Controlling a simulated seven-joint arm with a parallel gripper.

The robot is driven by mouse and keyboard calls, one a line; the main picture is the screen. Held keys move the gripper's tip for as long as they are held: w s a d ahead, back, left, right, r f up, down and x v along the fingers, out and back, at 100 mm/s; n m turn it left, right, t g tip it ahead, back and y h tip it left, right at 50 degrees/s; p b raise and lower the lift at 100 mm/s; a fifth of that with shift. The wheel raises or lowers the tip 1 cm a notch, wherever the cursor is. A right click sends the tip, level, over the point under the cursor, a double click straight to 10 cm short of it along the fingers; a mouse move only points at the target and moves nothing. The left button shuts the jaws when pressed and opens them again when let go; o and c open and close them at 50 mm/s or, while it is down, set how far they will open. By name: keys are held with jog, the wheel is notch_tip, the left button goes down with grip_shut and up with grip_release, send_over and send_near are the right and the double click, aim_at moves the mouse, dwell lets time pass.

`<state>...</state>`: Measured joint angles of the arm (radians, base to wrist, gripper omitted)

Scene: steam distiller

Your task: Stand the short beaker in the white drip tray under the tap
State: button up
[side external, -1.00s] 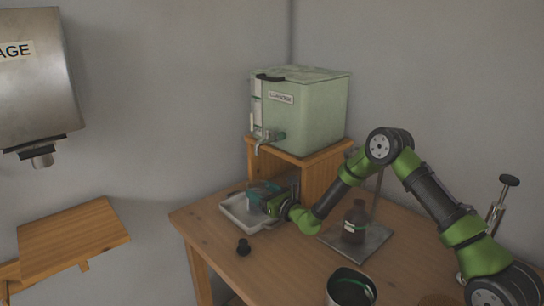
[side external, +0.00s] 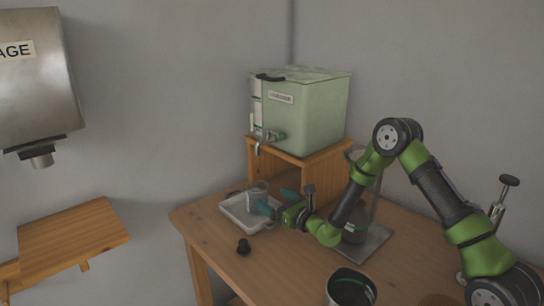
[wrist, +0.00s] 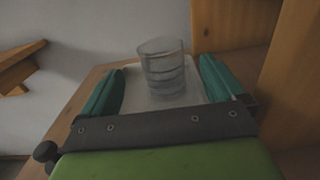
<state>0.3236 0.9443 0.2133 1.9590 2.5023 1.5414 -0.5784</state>
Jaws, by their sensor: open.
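The short clear beaker (side external: 257,191) stands upright in the white drip tray (side external: 236,219), below the tap (side external: 262,145) in the side view. In the wrist view the beaker (wrist: 163,70) stands beyond and between my finger tips, on the pale tray floor (wrist: 135,103). My gripper (side external: 277,201) is open and empty, with its teal fingers pointing at the beaker from the right. A gap shows between the beaker and each finger. The exact line from the tap's outlet down to the beaker cannot be judged.
The green distiller tank (side external: 315,115) sits on a wooden stand (side external: 318,170) behind the tray. A brown bottle (side external: 354,230) on a stand's base is close beside my arm.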

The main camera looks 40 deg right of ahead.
jog(key=s, duration=0.5)
jog(key=shift+s, duration=0.1)
jog(key=s+a+r+n+g+y, duration=0.3)
jog(key=a+r+n+y, duration=0.4)
jog(key=a, duration=0.1)
jog(key=s+a+r+n+g+y, duration=0.3)
jog(key=s+a+r+n+y, duration=0.1)
jog(key=a+r+n+y, duration=0.35)
jog(key=s+a+r+n+g, duration=0.2)
jog(key=s+a+n+g, duration=0.35)
jog(key=s+n, duration=0.2)
jog(key=s+d+n+g+h, duration=0.3)
jog(key=s+n+h, duration=0.3)
jog(key=s, duration=0.4)
jog(key=s+d+r+n+t+h, duration=0.2)
jog(key=d+h, duration=0.4)
jog(key=d, duration=0.3)
jog(key=shift+s+d+r+n+t, duration=0.15)
jog(key=shift+s+d+n+t, duration=0.1)
jog(key=shift+s+n+t, duration=0.6)
